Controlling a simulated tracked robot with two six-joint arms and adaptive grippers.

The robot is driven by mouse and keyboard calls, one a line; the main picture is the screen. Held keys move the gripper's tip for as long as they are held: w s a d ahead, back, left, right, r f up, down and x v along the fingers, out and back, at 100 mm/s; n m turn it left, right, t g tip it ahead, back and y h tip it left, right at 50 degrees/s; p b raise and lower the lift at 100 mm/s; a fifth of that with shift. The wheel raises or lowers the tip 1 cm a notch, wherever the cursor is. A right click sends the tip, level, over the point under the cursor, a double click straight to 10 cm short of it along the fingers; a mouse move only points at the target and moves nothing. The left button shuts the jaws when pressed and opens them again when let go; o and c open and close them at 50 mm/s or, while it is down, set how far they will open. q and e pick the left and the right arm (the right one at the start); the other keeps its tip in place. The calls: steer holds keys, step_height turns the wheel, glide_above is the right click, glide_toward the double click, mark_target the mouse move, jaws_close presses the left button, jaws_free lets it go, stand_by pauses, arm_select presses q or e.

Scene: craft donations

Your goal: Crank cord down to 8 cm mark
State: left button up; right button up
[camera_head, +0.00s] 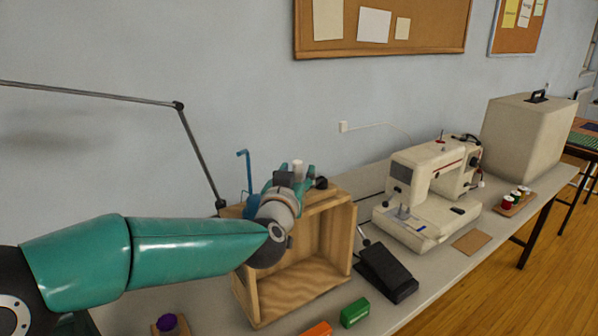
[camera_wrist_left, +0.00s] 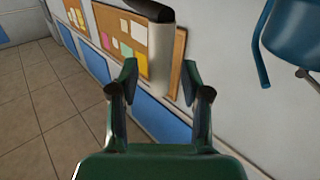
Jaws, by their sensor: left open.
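My left gripper (camera_head: 300,180) is at the top of an open wooden box, near its back left corner. In the left wrist view its two fingers (camera_wrist_left: 160,78) are open, one on each side of a pale cylindrical grip (camera_wrist_left: 161,55) with a dark end. I cannot tell whether they touch it. The pale grip's top (camera_head: 298,165) also shows in the head view, above the gripper. A blue bent rod (camera_head: 244,170) stands behind my arm, and a blue rounded part (camera_wrist_left: 299,35) shows at upper right in the wrist view. I cannot make out the cord or any centimetre mark.
The wooden box (camera_head: 349,240) stands on a long grey table (camera_head: 440,262). A black foot pedal (camera_head: 388,272), a green block (camera_head: 355,312) and an orange block (camera_head: 317,329) are close by. A sewing machine (camera_head: 425,195) and a beige case (camera_head: 525,135) are farther right.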

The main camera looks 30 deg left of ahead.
arm_select(q)
steer(key=shift+w+a, duration=0.2)
steer(key=shift+w, duration=0.4)
jaws_close()
